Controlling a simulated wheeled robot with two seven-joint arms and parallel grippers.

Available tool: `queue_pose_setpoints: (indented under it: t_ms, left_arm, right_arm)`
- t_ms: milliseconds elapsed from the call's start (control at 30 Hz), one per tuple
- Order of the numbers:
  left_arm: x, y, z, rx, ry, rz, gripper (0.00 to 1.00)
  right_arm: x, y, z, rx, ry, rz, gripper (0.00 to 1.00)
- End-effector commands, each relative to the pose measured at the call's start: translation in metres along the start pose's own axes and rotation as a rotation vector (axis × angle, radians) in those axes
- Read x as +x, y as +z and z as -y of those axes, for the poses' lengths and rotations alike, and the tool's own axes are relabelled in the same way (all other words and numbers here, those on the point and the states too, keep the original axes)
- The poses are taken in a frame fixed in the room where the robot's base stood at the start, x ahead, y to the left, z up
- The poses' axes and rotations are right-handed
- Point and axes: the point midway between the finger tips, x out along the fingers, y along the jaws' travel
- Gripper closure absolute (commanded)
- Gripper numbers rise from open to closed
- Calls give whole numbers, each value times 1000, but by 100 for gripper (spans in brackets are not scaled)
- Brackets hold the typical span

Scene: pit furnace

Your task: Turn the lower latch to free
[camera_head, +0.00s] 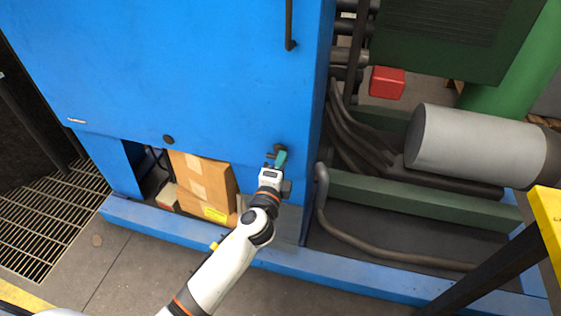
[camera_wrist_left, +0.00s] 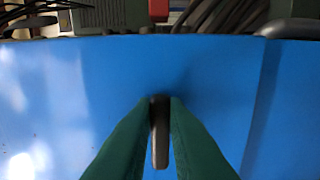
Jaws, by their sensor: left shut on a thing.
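The lower latch (camera_head: 280,148) is a small dark piece near the bottom right of the blue cabinet door (camera_head: 200,70). My left gripper (camera_head: 280,160) reaches it from below, with its green fingers at the latch. In the left wrist view the latch (camera_wrist_left: 160,135) is a narrow dark grey bar standing lengthwise between the two green fingers of my left gripper (camera_wrist_left: 160,115). The fingers are closed on its sides. The fingers hide part of the latch in the head view. My right gripper is out of both views.
A dark vertical handle (camera_head: 290,25) is higher on the door. A round dark knob (camera_head: 168,139) sits at its lower edge. A cardboard box (camera_head: 203,180) stands in the opening below. Hoses, a grey cylinder (camera_head: 455,145) and a red box (camera_head: 387,82) are at the right.

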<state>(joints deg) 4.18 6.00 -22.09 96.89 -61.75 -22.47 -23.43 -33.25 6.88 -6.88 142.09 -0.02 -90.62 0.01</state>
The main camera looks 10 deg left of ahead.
Motion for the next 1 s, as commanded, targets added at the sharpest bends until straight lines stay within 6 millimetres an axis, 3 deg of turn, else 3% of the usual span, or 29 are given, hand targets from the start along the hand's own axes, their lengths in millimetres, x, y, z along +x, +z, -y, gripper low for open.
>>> queue_pose_setpoints:
  t_ms: [200, 233, 367, 733, 1000]
  left_arm:
    - [0, 1, 0, 3, 1, 3, 100]
    - [0, 1, 0, 3, 1, 3, 84]
    - [0, 1, 0, 2, 0, 2, 65]
    - [-7, 0, 1, 1, -2, 1, 65]
    - [-59, 0, 2, 0, -3, 1, 65]
  right_arm:
    - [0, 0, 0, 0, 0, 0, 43]
    - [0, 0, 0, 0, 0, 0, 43]
    - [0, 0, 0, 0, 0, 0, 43]
    - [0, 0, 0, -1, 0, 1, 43]
    - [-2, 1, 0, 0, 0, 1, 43]
